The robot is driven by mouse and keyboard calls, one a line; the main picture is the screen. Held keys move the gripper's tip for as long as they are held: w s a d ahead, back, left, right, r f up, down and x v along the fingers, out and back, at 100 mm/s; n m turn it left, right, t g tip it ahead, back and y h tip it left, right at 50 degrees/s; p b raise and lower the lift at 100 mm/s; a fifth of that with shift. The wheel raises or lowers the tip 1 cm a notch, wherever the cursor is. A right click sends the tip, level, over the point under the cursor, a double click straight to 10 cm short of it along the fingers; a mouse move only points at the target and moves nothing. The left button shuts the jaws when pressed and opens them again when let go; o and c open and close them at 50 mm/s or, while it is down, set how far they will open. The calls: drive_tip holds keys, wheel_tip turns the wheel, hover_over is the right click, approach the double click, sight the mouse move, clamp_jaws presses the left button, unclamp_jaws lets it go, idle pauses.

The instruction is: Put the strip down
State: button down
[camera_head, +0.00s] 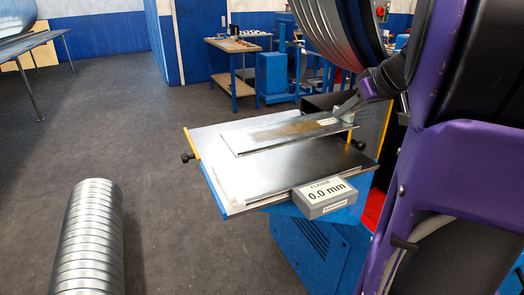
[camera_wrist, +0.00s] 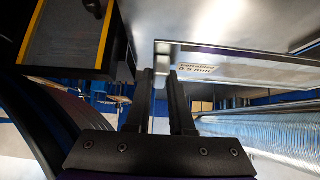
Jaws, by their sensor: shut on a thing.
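The strip (camera_head: 265,143) is a flat, thin metal piece with a brownish patch along its middle. My gripper (camera_head: 347,112) is shut on its right end in the head view. The strip appears level, a little above the metal-topped table (camera_head: 222,182); the exact gap is hard to judge. In the wrist view, the strip (camera_wrist: 270,71) extends to the right from between the dark fingers of my gripper (camera_wrist: 163,85). A label on it reads 0.5 mm.
A grey display box (camera_head: 328,197) reading 0.0 mm is on the table's front edge. A spiral duct (camera_head: 90,240) lies at the lower left. A workbench (camera_head: 235,46) stands farther back.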

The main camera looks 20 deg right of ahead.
wheel_tip(320, 180, down, 10)
drive_tip(key=b, duration=0.4)
drive_tip(key=shift+b, duration=0.35)
drive_tip(key=shift+f, duration=0.15)
drive_tip(key=c, duration=0.8)
unclamp_jaws()
